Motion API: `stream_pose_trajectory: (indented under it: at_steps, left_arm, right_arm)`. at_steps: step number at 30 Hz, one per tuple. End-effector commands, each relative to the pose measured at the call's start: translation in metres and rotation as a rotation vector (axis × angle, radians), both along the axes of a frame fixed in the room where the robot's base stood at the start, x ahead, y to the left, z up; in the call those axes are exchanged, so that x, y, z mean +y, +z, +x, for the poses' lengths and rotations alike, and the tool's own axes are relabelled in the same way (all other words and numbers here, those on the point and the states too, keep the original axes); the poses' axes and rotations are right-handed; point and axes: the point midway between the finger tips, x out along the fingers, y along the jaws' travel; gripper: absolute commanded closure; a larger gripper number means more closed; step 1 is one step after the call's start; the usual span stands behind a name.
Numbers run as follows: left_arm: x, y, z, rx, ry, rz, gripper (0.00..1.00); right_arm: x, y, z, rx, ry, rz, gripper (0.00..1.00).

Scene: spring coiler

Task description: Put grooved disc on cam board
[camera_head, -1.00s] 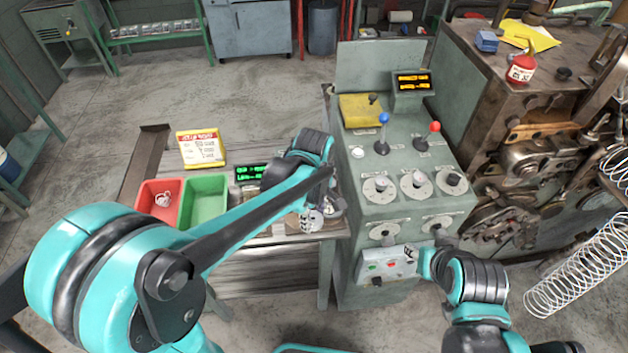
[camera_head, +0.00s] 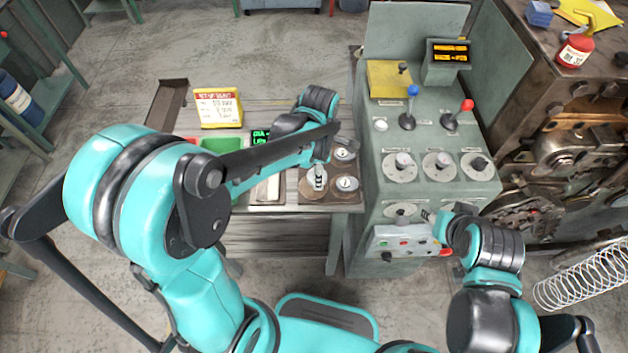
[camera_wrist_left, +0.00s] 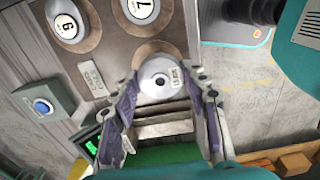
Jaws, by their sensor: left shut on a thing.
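In the left wrist view my left gripper (camera_wrist_left: 167,105) is shut on a pale grooved disc (camera_wrist_left: 158,82) with a raised hub and a small label. The disc is at the edge of the brown cam board (camera_wrist_left: 110,60), partly over a darker round spot. I cannot tell whether it touches the board. Discs marked 6 (camera_wrist_left: 67,24) and 7 (camera_wrist_left: 141,8) sit on other spots. In the head view my left arm partly hides the cam board (camera_head: 329,199). My right gripper (camera_head: 432,222) is by the button box (camera_head: 398,240); its fingers are unclear.
The green control cabinet (camera_head: 425,130) with levers and dials stands right of the bench. A yellow sign (camera_head: 219,107) and a green bin (camera_head: 221,146) are at the bench's left. A blue-button box (camera_wrist_left: 42,107) is beside the board. A wire coil (camera_head: 585,275) is at far right.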

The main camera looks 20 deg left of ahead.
Motion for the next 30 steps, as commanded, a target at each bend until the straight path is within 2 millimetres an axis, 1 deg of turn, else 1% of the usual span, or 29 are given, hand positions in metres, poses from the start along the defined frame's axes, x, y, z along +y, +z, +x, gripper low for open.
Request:
stream_pose_trajectory:
  at_steps: [1, 3, 5, 8, 12, 15, 22, 26, 27, 28, 29, 30]
  left_arm:
    - [0.006, -0.005, 0.002, 0.0, 0.003, 0.0, 0.96]
    - [0.012, -0.008, 0.003, 0.0, 0.001, 0.0, 0.96]
    - [0.014, -0.009, 0.004, 0.0, 0.0, 0.0, 0.96]
    - [0.014, -0.017, 0.004, 0.0, -0.001, 0.0, 0.96]
    - [0.014, -0.04, 0.004, 0.0, -0.001, 0.0, 0.96]
    - [0.014, -0.05, 0.004, 0.0, -0.001, 0.0, 0.96]
    - [0.014, -0.048, 0.004, 0.0, -0.001, 0.0, 0.96]
    - [0.014, -0.053, 0.004, 0.0, -0.001, 0.0, 0.96]
    - [0.014, -0.052, 0.004, 0.0, -0.001, 0.0, 0.47]
    - [0.014, -0.052, 0.004, 0.0, -0.001, 0.0, 0.4]
    - [0.014, -0.051, 0.004, 0.0, -0.001, 0.0, 0.35]
    - [0.014, -0.051, 0.004, 0.0, -0.001, 0.0, 0.35]
  right_arm:
    - [0.0, -0.003, 0.0, 0.0, 0.0, 0.0, 0.6]
    - [0.0, -0.004, 0.0, 0.0, 0.0, 0.0, 0.6]
    - [0.0, -0.004, 0.0, 0.0, 0.0, 0.0, 0.6]
    - [0.0, -0.007, 0.0, 0.0, 0.0, 0.0, 0.6]
    - [0.0, -0.017, 0.0, 0.0, 0.0, 0.0, 0.6]
    - [0.0, -0.02, 0.0, 0.0, 0.0, 0.0, 0.6]
    - [0.0, -0.018, 0.0, 0.0, 0.0, 0.0, 0.6]
    - [0.0, -0.022, 0.0, 0.0, 0.0, 0.0, 0.6]
    - [0.0, -0.022, 0.0, 0.0, 0.0, 0.0, 0.6]
    - [0.0, -0.021, 0.0, 0.0, 0.0, 0.0, 0.6]
    - [0.0, -0.021, 0.0, 0.0, 0.0, 0.0, 0.6]
    - [0.0, -0.021, 0.0, 0.0, 0.0, 0.0, 0.6]
